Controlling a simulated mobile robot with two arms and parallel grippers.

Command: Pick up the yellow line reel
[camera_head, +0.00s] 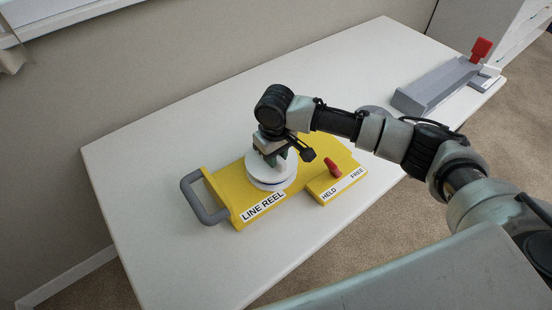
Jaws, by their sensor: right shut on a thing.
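The yellow line reel (235,190) lies flat on the white table. It has a grey loop handle (203,198) at its left end and a "LINE REEL" label in front. A round white spool (271,174) sits on top of it. On its right part, a red lever (334,167) stands above a "HELD / FREE" label. My right gripper (273,160) points down over the spool's middle and is shut on the reel there. The fingertips partly hide the spool's centre, so the exact grip is hard to see. My left gripper is not in view.
A grey channel-shaped fixture (436,85) with a red block (481,48) stands at the table's far right end. A rounded grey thing (372,110) is partly hidden behind my right arm. The white table top (165,165) is clear left of the reel; a wall runs behind it.

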